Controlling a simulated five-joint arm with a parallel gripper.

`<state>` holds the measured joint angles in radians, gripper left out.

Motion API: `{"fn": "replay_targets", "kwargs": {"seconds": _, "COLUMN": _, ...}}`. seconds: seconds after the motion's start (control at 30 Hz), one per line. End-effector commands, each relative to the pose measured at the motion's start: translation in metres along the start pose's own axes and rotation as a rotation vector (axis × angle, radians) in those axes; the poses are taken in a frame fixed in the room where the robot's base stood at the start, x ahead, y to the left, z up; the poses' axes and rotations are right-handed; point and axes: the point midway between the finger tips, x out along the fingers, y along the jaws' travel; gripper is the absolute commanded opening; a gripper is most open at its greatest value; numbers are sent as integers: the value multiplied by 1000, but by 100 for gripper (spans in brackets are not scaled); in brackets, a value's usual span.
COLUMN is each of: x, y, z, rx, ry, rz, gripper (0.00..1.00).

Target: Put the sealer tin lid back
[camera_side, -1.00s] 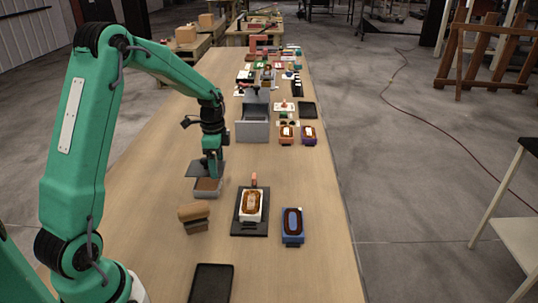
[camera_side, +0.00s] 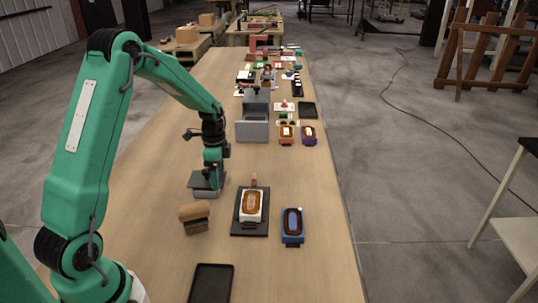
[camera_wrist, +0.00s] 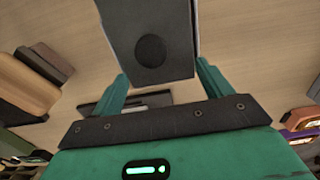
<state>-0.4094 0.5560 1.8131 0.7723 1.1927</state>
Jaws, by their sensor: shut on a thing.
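My gripper (camera_side: 213,176) is shut on the sealer tin lid, a flat grey plate (camera_side: 205,180). The lid lies level over the sealer tin (camera_side: 205,193), a small grey tin on the bench, and covers its opening. Whether the lid sits fully on the rim or just above it, I cannot tell. In the wrist view my gripper (camera_wrist: 165,85) has a finger on each side, with the grey lid (camera_wrist: 178,55) and its dark round spot beyond them. The tin's brown contents are hidden.
A brown block on a dark base (camera_side: 194,216) stands close in front of the tin. A black tray with a white dish (camera_side: 250,218) and a blue dish (camera_side: 292,228) are to the right. A grey bin (camera_side: 252,131) is behind. An empty black tray (camera_side: 211,284) lies in front.

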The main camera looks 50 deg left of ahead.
Motion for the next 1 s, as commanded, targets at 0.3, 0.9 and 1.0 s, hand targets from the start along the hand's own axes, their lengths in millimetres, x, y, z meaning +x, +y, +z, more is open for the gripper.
{"fn": "replay_targets", "kwargs": {"seconds": 0.3, "x": 4, "y": 0, "z": 0, "rx": 0, "ry": 0, "rz": 1, "gripper": 100}}
{"fn": "replay_targets", "kwargs": {"seconds": 0.9, "x": -22, "y": -1, "z": 0, "rx": 0, "ry": 2, "rz": -4, "gripper": 100}}
{"fn": "replay_targets", "kwargs": {"seconds": 1.0, "x": -36, "y": -1, "z": 0, "rx": 0, "ry": 2, "rz": -4, "gripper": 100}}
